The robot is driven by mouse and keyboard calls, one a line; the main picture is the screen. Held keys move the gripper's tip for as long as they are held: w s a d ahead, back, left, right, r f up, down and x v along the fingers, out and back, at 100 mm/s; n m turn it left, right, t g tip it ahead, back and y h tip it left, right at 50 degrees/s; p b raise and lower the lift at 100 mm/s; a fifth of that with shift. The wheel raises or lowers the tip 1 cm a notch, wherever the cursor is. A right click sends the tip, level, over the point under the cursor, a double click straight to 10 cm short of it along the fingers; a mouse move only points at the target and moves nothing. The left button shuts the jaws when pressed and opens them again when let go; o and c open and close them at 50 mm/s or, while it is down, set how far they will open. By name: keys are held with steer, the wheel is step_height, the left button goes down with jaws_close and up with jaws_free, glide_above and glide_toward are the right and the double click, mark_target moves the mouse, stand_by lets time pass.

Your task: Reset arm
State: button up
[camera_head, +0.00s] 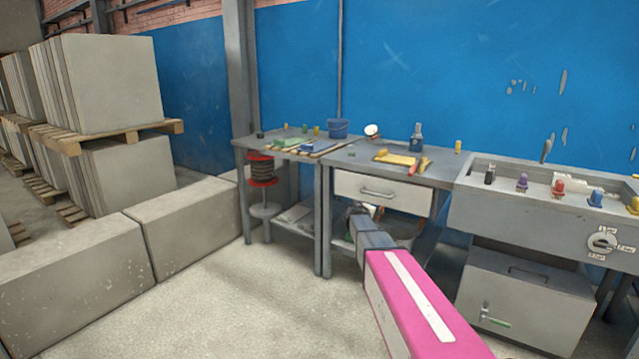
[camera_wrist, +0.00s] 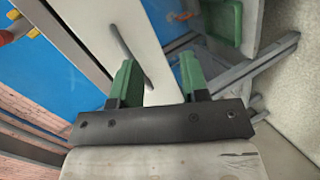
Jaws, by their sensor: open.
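My gripper (camera_wrist: 160,84) is open in the wrist view, with its two green fingers apart and nothing between them. Beyond the fingers is the white drawer front (camera_wrist: 118,35) with its dark bar handle (camera_wrist: 128,50). In the head view my pink and grey arm reaches forward from the lower right to just before the workbench. The drawer (camera_head: 384,192) is under the right part of the bench top and looks shut. The gripper's fingers cannot be made out in the head view. I cannot tell whether the fingers touch the drawer front.
A grey control console (camera_head: 530,212) with coloured knobs stands at right, above a grey cabinet (camera_head: 525,295). Concrete blocks (camera_head: 190,222) line the left. The floor (camera_head: 240,310) in front is clear.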

steer(key=s+a+f+m+g+y, duration=0.2)
steer(key=s+a+f+g+y, duration=0.1)
steer(key=s, duration=1)
steer(key=s+a+f+m+g+y, duration=0.3)
steer(key=s+f, duration=0.2)
steer(key=s, duration=0.8)
steer(key=s+a+f+m+g+y, duration=0.2)
steer(key=s+a+f+g+y, duration=0.1)
steer(key=s, duration=1)
steer(key=shift+s+a+f+m+g, duration=0.3)
steer(key=shift+s+a+f+g, duration=0.1)
steer(key=shift+a+f+g, duration=0.15)
steer(key=shift+d, duration=0.1)
